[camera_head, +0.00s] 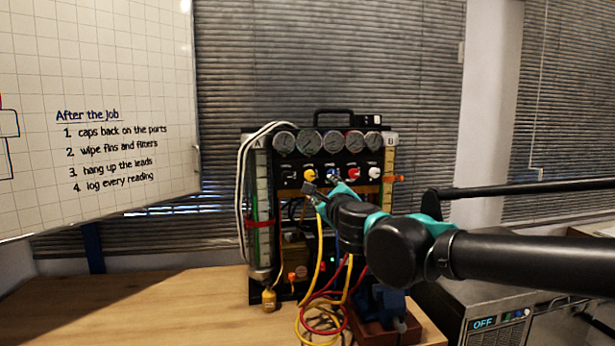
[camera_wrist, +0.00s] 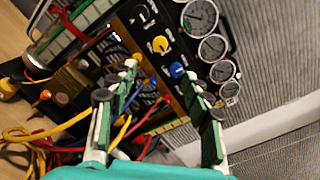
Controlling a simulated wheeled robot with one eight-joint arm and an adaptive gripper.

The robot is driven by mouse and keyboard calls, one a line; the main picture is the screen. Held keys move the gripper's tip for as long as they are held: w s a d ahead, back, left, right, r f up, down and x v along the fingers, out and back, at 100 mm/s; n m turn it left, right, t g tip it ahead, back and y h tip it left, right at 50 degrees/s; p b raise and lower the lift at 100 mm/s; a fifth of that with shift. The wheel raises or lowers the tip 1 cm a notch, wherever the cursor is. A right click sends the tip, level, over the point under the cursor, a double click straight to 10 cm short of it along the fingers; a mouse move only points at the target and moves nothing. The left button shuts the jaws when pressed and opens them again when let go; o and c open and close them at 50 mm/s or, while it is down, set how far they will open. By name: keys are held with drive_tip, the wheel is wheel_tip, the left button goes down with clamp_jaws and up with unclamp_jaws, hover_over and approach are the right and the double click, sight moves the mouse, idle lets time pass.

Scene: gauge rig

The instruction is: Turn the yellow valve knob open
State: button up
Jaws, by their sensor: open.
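The yellow valve knob (camera_head: 310,174) is on the dark front panel of the gauge rig (camera_head: 320,157), below the row of gauges, left of the blue knob (camera_head: 334,174). In the wrist view the yellow knob (camera_wrist: 161,44) shows just beyond the fingertips and the blue knob (camera_wrist: 177,70) lies between the finger lines. My gripper (camera_head: 318,191) is in front of the panel, just below and near the yellow knob. In the wrist view my gripper (camera_wrist: 160,73) has its two fingers apart with nothing held. No contact with the knob shows. The knob's angle is too small to read surely.
A red knob (camera_head: 354,173) and a white knob (camera_head: 375,172) sit further right. Gauges (camera_head: 333,142) line the top. Yellow and red hoses (camera_head: 320,250) hang below onto the wooden table (camera_head: 180,300). A blue vise-like object (camera_head: 388,300) stands at the front right.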

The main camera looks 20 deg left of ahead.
sight(310, 176)
drive_tip(key=x, duration=1.7)
drive_tip(key=shift+w, duration=0.2)
clamp_jaws()
